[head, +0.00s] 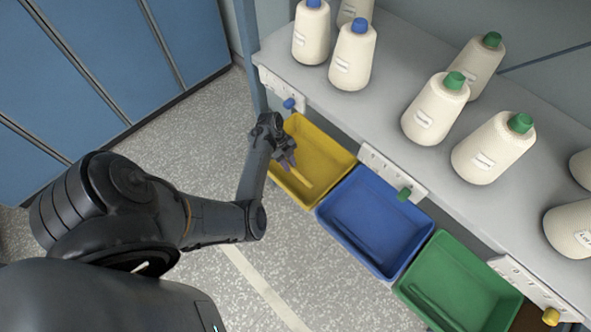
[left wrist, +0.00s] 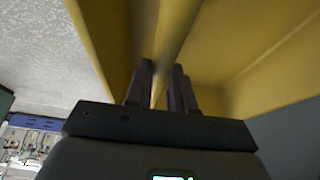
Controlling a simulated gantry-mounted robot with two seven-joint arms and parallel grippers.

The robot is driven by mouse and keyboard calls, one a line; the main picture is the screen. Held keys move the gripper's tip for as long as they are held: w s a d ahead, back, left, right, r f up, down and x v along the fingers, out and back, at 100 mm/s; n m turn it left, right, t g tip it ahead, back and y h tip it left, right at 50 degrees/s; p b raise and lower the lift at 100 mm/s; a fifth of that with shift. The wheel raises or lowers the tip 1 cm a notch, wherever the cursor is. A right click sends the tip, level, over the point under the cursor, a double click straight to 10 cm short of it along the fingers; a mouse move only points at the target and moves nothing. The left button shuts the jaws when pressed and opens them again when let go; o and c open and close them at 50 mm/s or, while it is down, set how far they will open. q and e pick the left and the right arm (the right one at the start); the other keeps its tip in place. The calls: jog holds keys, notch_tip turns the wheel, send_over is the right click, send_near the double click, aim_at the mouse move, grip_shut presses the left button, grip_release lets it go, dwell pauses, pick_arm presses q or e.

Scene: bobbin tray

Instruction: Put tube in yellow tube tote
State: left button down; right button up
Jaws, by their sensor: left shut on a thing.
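The yellow tube tote (head: 335,150) hangs below the shelf, at the left end of a row of totes. My left gripper (head: 288,163) is over the inside of this tote in the head view. It is shut on a slim yellow tube (head: 302,179), which points down toward the tote's near right side. In the left wrist view the tube (left wrist: 172,50) runs up from between the two dark fingers (left wrist: 160,85), with the tote's yellow wall (left wrist: 98,40) close on the left. I cannot tell whether the tube touches the tote. My right gripper is not in view.
A blue tote (head: 330,222) and a green tote (head: 478,268) stand to the right, each with a tube of its colour inside. The shelf (head: 395,70) above carries several cream bobbins with blue or green tops. Blue lockers (head: 110,60) are at the left, with open floor between.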

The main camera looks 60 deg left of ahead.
aim_at(291, 179)
pick_arm(q)
jog(key=f, duration=0.1)
jog(key=f+b, duration=0.1)
jog(key=shift+s+f, duration=0.25)
jog(key=shift+f, duration=0.1)
jog(key=shift+w+f+b, duration=0.2)
jog(key=shift+f+b, duration=0.1)
jog(key=shift+f, duration=0.4)
notch_tip(291, 179, down, 3)
jog(key=shift+r+b, duration=0.15)
jog(key=shift+b, duration=0.6)
jog(key=c, duration=1)
grip_release()
